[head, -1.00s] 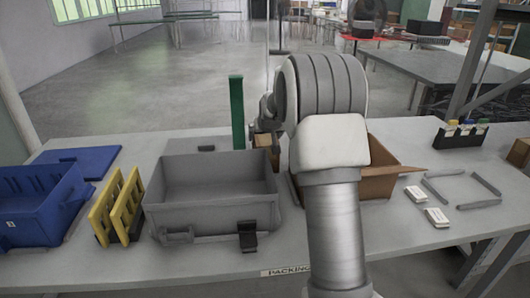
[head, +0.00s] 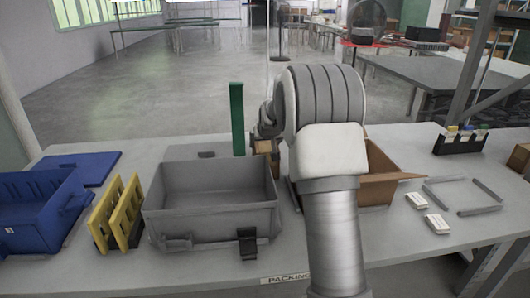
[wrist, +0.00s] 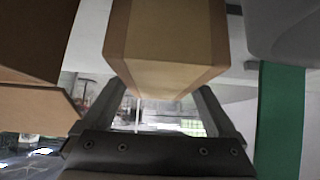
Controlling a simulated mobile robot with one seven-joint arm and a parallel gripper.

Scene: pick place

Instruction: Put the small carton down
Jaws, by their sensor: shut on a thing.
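The small carton (wrist: 165,40) is a brown box with a lighter tan band, seen large in the wrist view between the two fingers. In the head view a small part of it (head: 263,147) shows just left of my arm, between the grey bin and the open cardboard box. My gripper (wrist: 160,95) is shut on the carton. In the head view my arm hides most of the gripper. I cannot tell whether the carton touches the table.
A grey bin (head: 212,222) stands left of my arm, and an open cardboard box (head: 378,190) right of it. A green post (head: 237,120) rises behind the bin. Yellow racks (head: 118,215) and a blue crate (head: 40,225) are at left. White small boxes (head: 437,223) lie at right.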

